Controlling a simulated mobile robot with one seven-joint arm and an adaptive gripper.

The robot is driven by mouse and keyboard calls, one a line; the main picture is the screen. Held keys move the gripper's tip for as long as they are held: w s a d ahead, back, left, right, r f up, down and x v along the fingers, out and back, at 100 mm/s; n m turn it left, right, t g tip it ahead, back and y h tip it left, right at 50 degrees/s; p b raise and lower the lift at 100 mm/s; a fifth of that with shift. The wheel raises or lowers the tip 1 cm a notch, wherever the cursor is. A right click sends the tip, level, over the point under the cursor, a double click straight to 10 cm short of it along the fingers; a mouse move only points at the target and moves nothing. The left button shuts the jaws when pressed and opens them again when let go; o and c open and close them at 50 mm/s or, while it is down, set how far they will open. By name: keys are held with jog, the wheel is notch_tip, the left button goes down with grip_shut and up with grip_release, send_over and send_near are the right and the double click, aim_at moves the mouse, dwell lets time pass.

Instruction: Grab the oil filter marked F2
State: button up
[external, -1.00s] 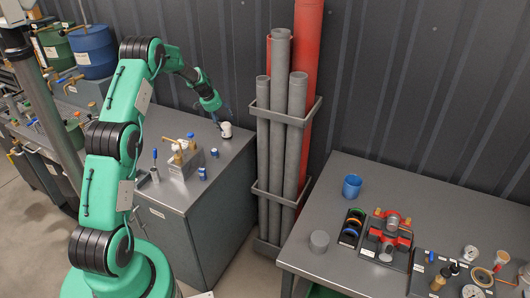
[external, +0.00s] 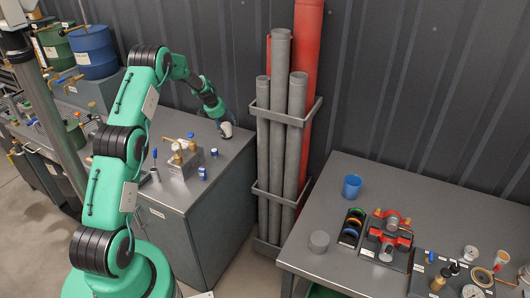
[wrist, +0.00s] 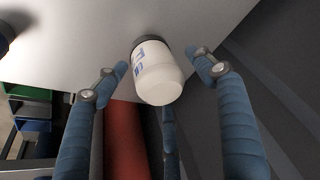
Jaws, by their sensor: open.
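The oil filter (wrist: 160,75) is a white cylinder with a dark end and blue marking, seen upside down and hard to read in the wrist view. It stands near the back right corner of the grey cabinet top, where it also shows in the external view (external: 226,130). My gripper (wrist: 158,66) has its blue-grey fingers spread on both sides of the filter, with a third finger behind it. A gap shows on each side, and the fingers are open. In the external view my gripper (external: 226,125) is right at the filter and partly covers it.
A block with brass fittings (external: 182,160) and small blue-and-white items (external: 202,174) stand nearer the front of the cabinet. A rack of grey and red pipes (external: 280,130) rises just right of the cabinet. The corrugated wall is close behind.

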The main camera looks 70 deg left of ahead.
jog(key=shift+c, duration=0.5)
jog(key=c, duration=1.2)
jog(key=shift+r, duration=0.2)
notch_tip(320, 180, up, 10)
jog(key=shift+f+p, duration=0.15)
jog(key=shift+p, duration=0.35)
